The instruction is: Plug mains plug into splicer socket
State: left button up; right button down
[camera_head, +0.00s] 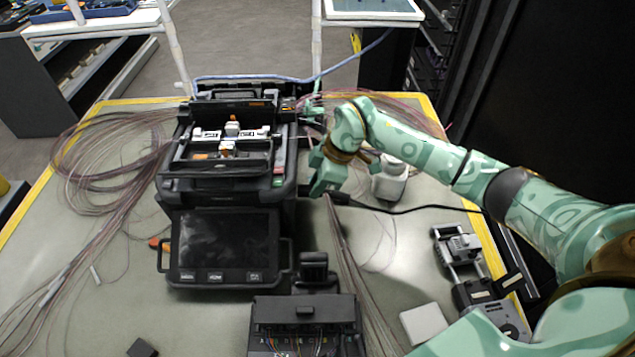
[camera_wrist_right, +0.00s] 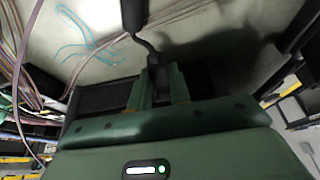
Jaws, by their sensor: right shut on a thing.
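The black fusion splicer (camera_head: 225,185) stands on the table with its screen facing the near side. My right gripper (camera_head: 316,184) is low beside the splicer's right side. In the right wrist view its two green fingers (camera_wrist_right: 158,88) are shut on a small black plug (camera_wrist_right: 157,66). A thin black cable runs from the plug to a thicker black piece (camera_wrist_right: 133,14); the cable (camera_head: 420,208) also shows in the head view, running right across the table. The splicer socket cannot be made out. Whether the plug touches the splicer cannot be told. My left gripper is not in view.
A white bottle (camera_head: 390,180) stands just right of my right gripper. Loose fibre bundles (camera_head: 85,180) lie left of the splicer, and others pass its right side. A black tray (camera_head: 305,318) is at the front, and a metal device (camera_head: 460,248) at the right.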

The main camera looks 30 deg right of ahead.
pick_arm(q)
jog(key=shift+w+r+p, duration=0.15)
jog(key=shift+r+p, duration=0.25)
pick_arm(e)
jog(key=shift+w+a, duration=0.25)
jog(key=shift+a, duration=0.3)
dwell(0.5)
jog(key=c, duration=1.2)
grip_release()
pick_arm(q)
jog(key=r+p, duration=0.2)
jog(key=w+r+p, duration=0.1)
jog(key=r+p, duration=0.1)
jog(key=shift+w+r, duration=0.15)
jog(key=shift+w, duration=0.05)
pick_arm(e)
jog(key=v, duration=1.6)
